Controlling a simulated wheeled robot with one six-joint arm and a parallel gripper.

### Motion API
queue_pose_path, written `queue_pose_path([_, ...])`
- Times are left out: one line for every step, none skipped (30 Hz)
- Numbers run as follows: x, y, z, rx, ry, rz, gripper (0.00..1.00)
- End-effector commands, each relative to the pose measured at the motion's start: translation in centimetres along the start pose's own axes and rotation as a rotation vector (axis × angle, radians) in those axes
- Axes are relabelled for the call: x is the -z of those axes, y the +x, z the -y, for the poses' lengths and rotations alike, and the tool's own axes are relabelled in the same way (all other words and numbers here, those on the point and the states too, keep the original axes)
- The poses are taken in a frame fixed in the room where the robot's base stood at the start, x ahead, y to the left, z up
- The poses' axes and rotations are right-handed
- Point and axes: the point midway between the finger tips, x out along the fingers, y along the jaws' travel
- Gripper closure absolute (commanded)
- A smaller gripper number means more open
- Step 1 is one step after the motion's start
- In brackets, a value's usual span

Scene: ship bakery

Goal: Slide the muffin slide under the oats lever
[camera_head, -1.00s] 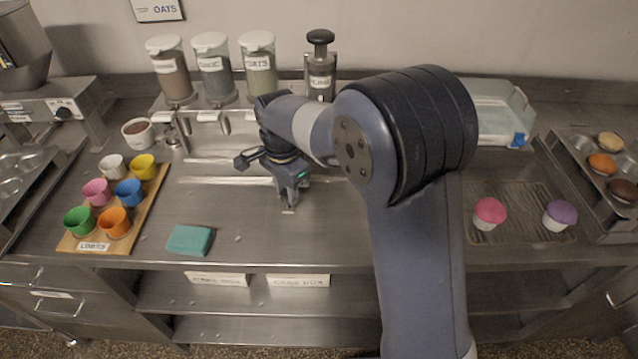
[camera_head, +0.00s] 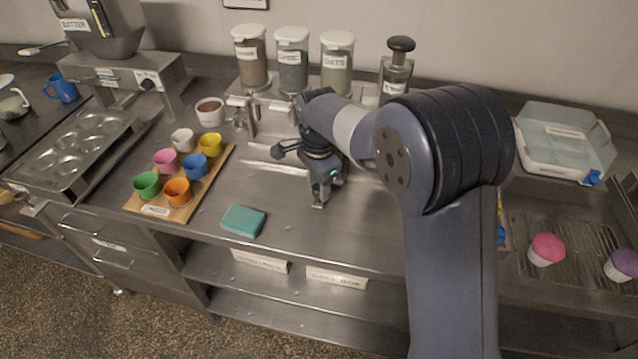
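The oats canister (camera_head: 337,64) is clear with a white lid and stands rightmost of three labelled canisters on a steel dispenser at the back of the counter. Its lever is hidden behind my arm. My gripper (camera_head: 319,204) points down, low over the counter in front of the dispenser. Its fingers are small and seen from above, so their opening and any contact are unclear. A pale straight strip (camera_head: 262,167), possibly part of a slide track, runs along the counter left of my gripper. I cannot make out the muffin slide; my arm covers that area.
A wooden board (camera_head: 218,172) with several coloured cups stands left. A teal sponge (camera_head: 243,221) lies near the front edge. A pink-topped muffin (camera_head: 546,250) is at the right.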

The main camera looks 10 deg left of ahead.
Motion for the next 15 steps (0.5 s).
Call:
queue_pose_path([0.01, 0.00, -0.01, 0.000, 0.000, 0.000, 0.59])
queue_pose_path([0.01, 0.01, -0.01, 0.000, 0.000, 0.000, 0.56])
queue_pose_path([0.00, 0.01, -0.02, -0.001, 0.000, 0.000, 0.53])
queue_pose_path([0.00, 0.02, -0.02, -0.001, 0.000, 0.000, 0.51])
queue_pose_path([0.00, 0.02, -0.03, -0.001, 0.000, 0.000, 0.50])
queue_pose_path([0.00, 0.03, -0.03, -0.001, 0.000, 0.000, 0.50])
queue_pose_path([0.00, 0.03, -0.03, -0.001, 0.000, 0.000, 0.50])
queue_pose_path([0.00, 0.03, -0.03, -0.001, 0.000, 0.000, 0.50])
queue_pose_path([0.00, 0.03, -0.04, -0.001, 0.000, 0.000, 0.50])
queue_pose_path([-0.01, 0.04, -0.04, -0.001, 0.000, 0.000, 0.50])
queue_pose_path([-0.01, 0.04, -0.04, -0.001, 0.000, 0.000, 0.50])
queue_pose_path([-0.01, 0.04, -0.04, -0.001, 0.000, 0.001, 0.50])
queue_pose_path([-0.01, 0.04, -0.04, -0.001, 0.000, 0.001, 0.50])
queue_pose_path([-0.01, 0.04, -0.04, -0.002, 0.000, 0.001, 0.50])
queue_pose_path([-0.01, 0.04, -0.04, -0.002, 0.000, 0.001, 0.50])
